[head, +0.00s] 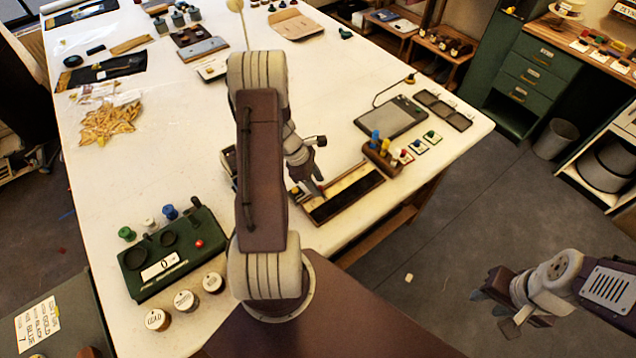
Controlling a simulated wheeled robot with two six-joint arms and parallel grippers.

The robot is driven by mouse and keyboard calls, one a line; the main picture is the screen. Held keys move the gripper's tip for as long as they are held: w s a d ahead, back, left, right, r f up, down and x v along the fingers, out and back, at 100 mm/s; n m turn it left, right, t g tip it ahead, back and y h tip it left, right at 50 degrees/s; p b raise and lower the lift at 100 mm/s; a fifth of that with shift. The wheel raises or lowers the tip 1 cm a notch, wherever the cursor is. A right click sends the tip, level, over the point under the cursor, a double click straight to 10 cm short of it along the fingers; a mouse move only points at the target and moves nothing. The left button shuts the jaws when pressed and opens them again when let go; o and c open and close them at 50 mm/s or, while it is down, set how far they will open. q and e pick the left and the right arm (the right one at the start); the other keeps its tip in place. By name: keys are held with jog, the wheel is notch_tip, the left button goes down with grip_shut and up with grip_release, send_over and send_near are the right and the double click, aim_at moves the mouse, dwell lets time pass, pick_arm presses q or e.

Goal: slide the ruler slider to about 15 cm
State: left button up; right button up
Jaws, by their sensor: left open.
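The ruler (350,198) looks like a long dark tray with a pale wooden strip, lying near the table's right front edge. My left gripper (317,188) is over its left end, open, with the fingers pointing down. The slider cannot be made out; the gripper may hide it. I cannot tell whether the fingers touch anything. The scale marks are too small to read. My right gripper (493,311) is open and empty, off the table above the floor at the lower right.
A wooden block with coloured pegs (381,156) stands close to the ruler's right end. Behind it is a grey pad (391,117). A green tray (172,254) and several labelled jars (186,300) are at the front left. The white table (180,120) has free room in the middle.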

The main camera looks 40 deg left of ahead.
pick_arm(q)
jog(key=shift+d+f, duration=0.35)
jog(key=shift+f, duration=0.05)
jog(key=shift+a, duration=0.1)
grip_shut()
jog(key=shift+w, duration=0.15)
dwell(0.9)
